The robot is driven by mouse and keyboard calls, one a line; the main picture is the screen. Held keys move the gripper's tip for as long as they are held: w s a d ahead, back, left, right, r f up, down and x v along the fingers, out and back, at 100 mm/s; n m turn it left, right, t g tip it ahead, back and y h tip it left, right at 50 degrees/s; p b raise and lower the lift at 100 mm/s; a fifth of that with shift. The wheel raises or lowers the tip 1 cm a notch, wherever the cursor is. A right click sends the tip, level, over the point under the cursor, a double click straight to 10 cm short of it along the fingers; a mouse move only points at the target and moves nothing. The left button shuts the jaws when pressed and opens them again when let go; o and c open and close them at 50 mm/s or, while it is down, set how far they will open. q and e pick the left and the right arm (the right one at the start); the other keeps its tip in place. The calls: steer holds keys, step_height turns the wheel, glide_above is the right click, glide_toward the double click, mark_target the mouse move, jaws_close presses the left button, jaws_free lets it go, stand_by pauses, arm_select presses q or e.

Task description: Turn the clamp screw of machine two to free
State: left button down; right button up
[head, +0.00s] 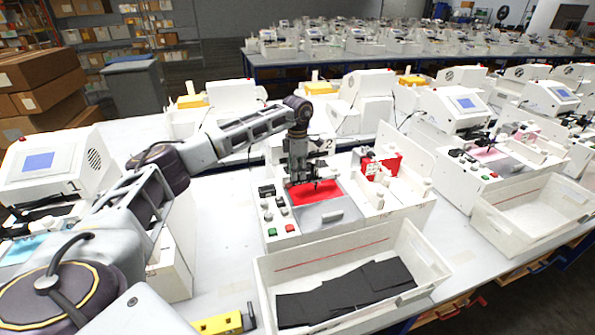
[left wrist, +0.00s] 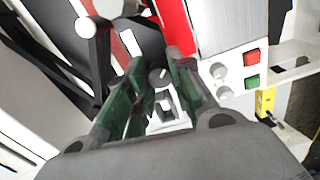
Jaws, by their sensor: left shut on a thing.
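Machine two (head: 335,225) is a white plotter with a "2" on its back panel, a red sheet (head: 316,193) on its bed and a grey plate in front. My left gripper (head: 314,184) reaches down over the red sheet. In the left wrist view its green-padded fingers (left wrist: 152,72) stand on both sides of a small grey knob with a white mark, which looks like the clamp screw (left wrist: 160,76). The gripper is shut on it, though the contact is hard to see. The mark's exact setting cannot be read. My right gripper is not in view.
A white bin (head: 350,245) with dark sheets stands in front of machine two. Red and green buttons (head: 289,228) sit on its front left. Machine one (head: 60,165) stands left, another plotter and an empty bin (head: 540,205) right. A yellow object (head: 220,323) lies near the front edge.

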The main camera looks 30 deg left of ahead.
arm_select(q)
steer(key=shift+r+n, duration=0.15)
steer(key=shift+n, duration=0.45)
steer(key=c, duration=1.2)
jaws_free()
step_height(320, 180, up, 12)
stand_by(0.5)
